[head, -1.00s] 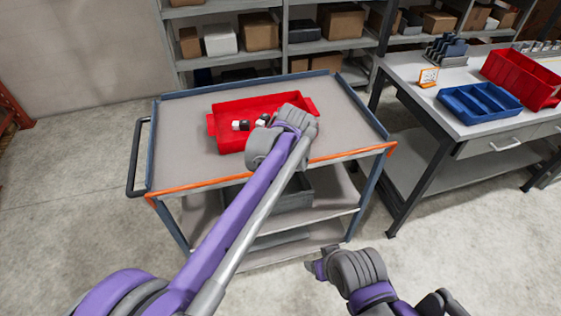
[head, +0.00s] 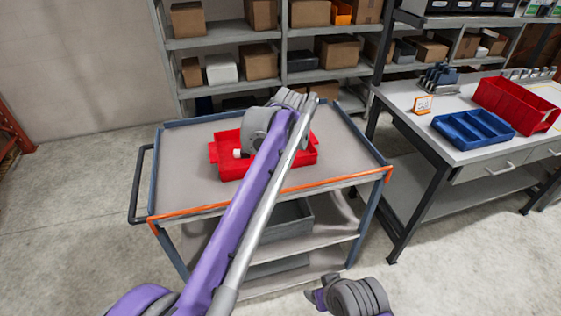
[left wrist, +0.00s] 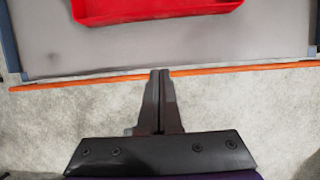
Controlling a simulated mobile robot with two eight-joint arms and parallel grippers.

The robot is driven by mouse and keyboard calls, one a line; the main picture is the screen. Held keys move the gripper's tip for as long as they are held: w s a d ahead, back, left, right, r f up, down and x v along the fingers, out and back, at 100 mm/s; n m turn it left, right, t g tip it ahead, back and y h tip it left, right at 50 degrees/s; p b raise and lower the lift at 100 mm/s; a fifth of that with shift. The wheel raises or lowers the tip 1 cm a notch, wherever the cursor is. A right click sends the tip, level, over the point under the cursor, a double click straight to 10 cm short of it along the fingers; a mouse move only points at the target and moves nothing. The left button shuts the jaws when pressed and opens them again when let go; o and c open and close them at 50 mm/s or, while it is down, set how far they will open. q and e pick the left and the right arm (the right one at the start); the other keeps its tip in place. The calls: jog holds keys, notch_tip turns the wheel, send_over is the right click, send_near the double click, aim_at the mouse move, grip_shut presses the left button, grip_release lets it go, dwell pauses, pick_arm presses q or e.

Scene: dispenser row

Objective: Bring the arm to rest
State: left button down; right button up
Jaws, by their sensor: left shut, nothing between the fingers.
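My left arm (head: 250,200) reaches from the lower left over the cart, and its end lies above and across the red tray (head: 228,170). In the left wrist view my left gripper (left wrist: 160,73) is shut with nothing between its fingertips. Its fingers show over the cart's orange front edge (left wrist: 70,79), with the red tray (left wrist: 155,12) beyond, at the top. In the head view the gripper's fingers cannot be made out. A small white and dark object (head: 240,153) lies in the tray, partly hidden by the arm. Part of my right arm (head: 355,297) shows at the bottom; its fingers do not show.
The cart (head: 180,185) has a raised blue rim and a dark handle at left. A workbench (head: 410,100) at right holds a blue bin (head: 473,130) and a red bin (head: 518,105). Shelves with boxes (head: 188,20) stand behind. Open floor (head: 70,215) lies at left.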

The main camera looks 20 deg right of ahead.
pick_arm(q)
jog(key=s+a+f+n, duration=0.1)
jog(key=s+a+n, duration=0.4)
jog(key=a+n, duration=0.45)
jog(key=s+a+n, duration=0.5)
jog(key=a+n, duration=0.2)
jog(key=a, duration=0.5)
jog(key=s+a+f+n, duration=0.6)
jog(key=s+n, duration=0.3)
jog(key=s, duration=0.1)
jog(key=s+a+f+n+t, duration=0.1)
jog(key=s+a+f+n, duration=0.5)
jog(key=s+n, duration=0.4)
jog(key=shift+a+f, duration=0.15)
jog(key=shift+f, duration=0.5)
jog(key=shift+s+n, duration=0.1)
jog(key=shift+n, duration=0.15)
